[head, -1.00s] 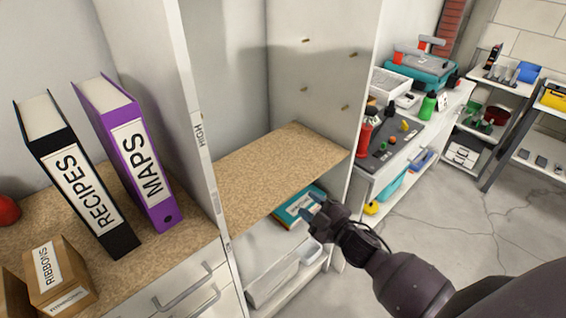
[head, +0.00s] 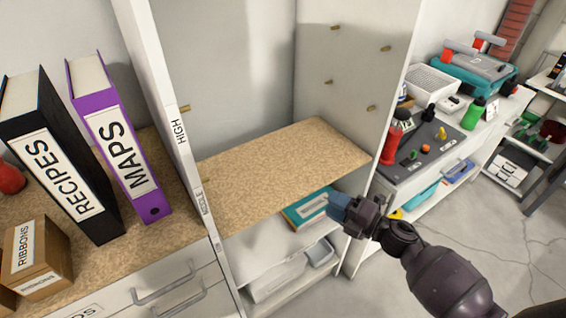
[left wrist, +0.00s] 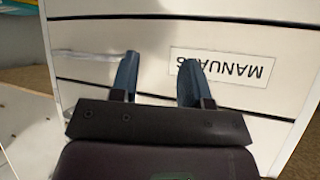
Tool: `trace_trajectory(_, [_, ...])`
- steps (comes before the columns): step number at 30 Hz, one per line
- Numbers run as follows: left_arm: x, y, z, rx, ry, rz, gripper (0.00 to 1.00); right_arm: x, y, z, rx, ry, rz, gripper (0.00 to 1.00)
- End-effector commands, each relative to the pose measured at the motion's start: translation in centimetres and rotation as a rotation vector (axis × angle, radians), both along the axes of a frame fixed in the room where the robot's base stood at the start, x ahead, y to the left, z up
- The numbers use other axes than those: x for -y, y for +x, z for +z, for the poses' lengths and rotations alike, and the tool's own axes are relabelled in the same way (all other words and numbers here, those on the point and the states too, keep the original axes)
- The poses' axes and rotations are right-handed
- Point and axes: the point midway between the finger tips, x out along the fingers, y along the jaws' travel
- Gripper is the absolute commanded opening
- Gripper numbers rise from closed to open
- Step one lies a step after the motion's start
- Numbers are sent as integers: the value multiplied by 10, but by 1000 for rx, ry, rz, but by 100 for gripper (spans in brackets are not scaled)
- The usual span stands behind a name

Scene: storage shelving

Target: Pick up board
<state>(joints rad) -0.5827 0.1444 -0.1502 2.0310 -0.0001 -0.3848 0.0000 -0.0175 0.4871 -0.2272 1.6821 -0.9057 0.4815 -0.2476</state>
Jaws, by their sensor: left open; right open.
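The board (head: 275,172) is a speckled tan shelf lying level inside the open white cabinet, near the lower of two labels on the cabinet's front edge. My right gripper (head: 338,208) is in front of the cabinet, beyond and below the board's front edge in the picture. It appears apart from the board. Its jaws are open and hold nothing visible. My left gripper shows only in the left wrist view (left wrist: 157,78). Its two blue fingers are apart and empty, in front of white drawers with a MANUALS label (left wrist: 222,65).
Brass pegs (head: 329,82) stick out of the cabinet wall above the board, by the HIGH label (head: 179,132). A teal book (head: 306,207) and a grey bin (head: 321,252) sit below. Binders (head: 122,150) stand left. A cluttered workbench (head: 432,148) stands right.

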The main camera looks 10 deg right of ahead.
Motion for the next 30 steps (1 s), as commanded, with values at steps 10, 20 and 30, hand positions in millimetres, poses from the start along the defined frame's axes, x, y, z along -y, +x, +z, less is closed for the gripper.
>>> trace_trajectory(10, [-3,-4,-6,-14,5,0,43,-28,32,1,-1,2,-2,43])
trace_trajectory(20, [-1,-2,-2,-9,-1,3,43,-46,47,5,2,3,-2,43])
trace_trajectory(30, [0,-3,-3,-10,-2,4,43,-67,69,4,-3,1,-3,43])
